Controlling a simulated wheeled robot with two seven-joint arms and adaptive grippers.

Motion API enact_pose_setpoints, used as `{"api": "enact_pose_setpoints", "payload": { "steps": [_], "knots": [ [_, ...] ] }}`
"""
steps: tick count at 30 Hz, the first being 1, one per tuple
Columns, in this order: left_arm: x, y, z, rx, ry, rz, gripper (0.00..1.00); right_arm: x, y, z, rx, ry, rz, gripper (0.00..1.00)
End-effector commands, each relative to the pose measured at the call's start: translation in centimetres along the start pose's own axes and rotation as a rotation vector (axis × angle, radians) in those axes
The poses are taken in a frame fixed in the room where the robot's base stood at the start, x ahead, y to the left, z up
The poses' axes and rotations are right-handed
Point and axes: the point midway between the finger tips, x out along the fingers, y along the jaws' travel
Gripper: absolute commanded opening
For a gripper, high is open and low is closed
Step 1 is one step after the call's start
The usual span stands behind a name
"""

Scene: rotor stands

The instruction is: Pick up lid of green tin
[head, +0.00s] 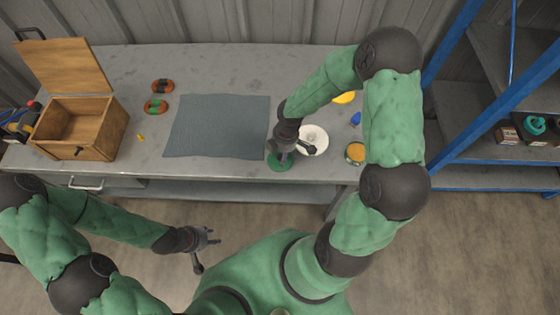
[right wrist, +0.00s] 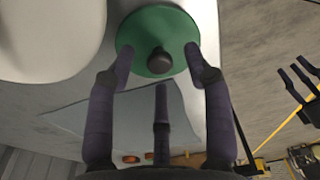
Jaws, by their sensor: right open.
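A round green lid (head: 280,163) with a dark knob lies on the grey table near its front edge. It also shows in the right wrist view (right wrist: 140,32), with the knob between my fingers. My right gripper (head: 299,150) is open and empty above the lid and partly hides it in the head view. In the right wrist view, its fingertips (right wrist: 158,66) are spread on both sides of the knob, and I cannot tell whether they touch the lid. My left gripper (head: 207,247) is open and empty, in front of the table.
A white bowl (head: 316,135) stands close beside the lid. A round container with orange contents (head: 355,152) is further right. A grey mat (head: 217,127) covers the middle. An open wooden box (head: 97,122) stands left. Blue shelving (head: 480,110) is at right.

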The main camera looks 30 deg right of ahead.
Motion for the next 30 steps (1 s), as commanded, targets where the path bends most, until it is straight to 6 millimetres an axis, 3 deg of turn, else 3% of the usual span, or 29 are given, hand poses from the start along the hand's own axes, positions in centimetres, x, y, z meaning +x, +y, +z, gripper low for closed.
{"api": "enact_pose_setpoints", "payload": {
  "steps": [3, 10, 15, 30],
  "knots": [
    [0.63, -0.22, -0.02, 0.000, 0.000, 0.000, 0.40, 1.26, 0.01, 0.03, 0.001, 0.000, 0.000, 0.52],
    [0.49, -0.18, -0.02, 0.000, 0.000, 0.000, 0.40, 1.16, 0.04, 0.00, 0.001, 0.000, 0.001, 0.49],
    [0.49, -0.18, -0.02, 0.000, 0.000, 0.000, 0.40, 1.16, 0.03, 0.00, 0.001, 0.000, 0.001, 0.01],
    [0.33, -0.12, -0.01, 0.000, 0.000, 0.000, 0.40, 0.77, 0.05, -0.04, 0.001, 0.000, 0.001, 0.00]
  ]
}}
